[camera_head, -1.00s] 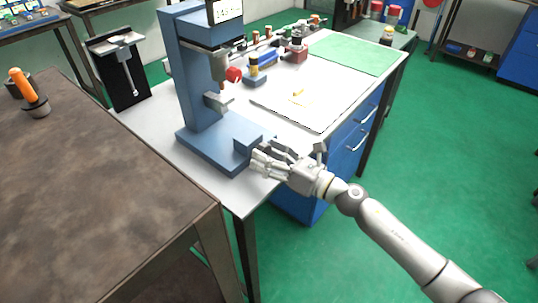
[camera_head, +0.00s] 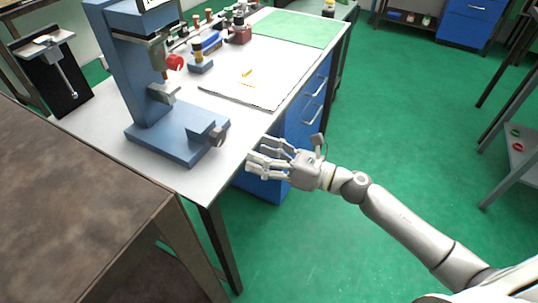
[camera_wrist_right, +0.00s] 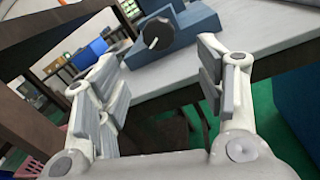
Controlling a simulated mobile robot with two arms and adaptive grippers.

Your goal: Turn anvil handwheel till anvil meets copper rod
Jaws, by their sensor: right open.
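The blue machine (camera_head: 129,62) stands on the white bench at the left in the head view. A dark round handwheel (camera_head: 219,137) sits on the end of the small blue block on its base. In the right wrist view the handwheel (camera_wrist_right: 157,33) is a black disc with a white mark, beyond the fingers. A grey stepped part (camera_head: 162,92), perhaps the anvil, sits under the spindle. I cannot make out the copper rod clearly. My right gripper (camera_head: 262,160) is open and empty, right of the handwheel and apart from it. My left gripper is out of view.
A white board (camera_head: 235,93) with small yellow pieces and a green mat (camera_head: 298,30) lie on the bench. Several small tools stand at the back. A brown table (camera_head: 70,190) fills the lower left.

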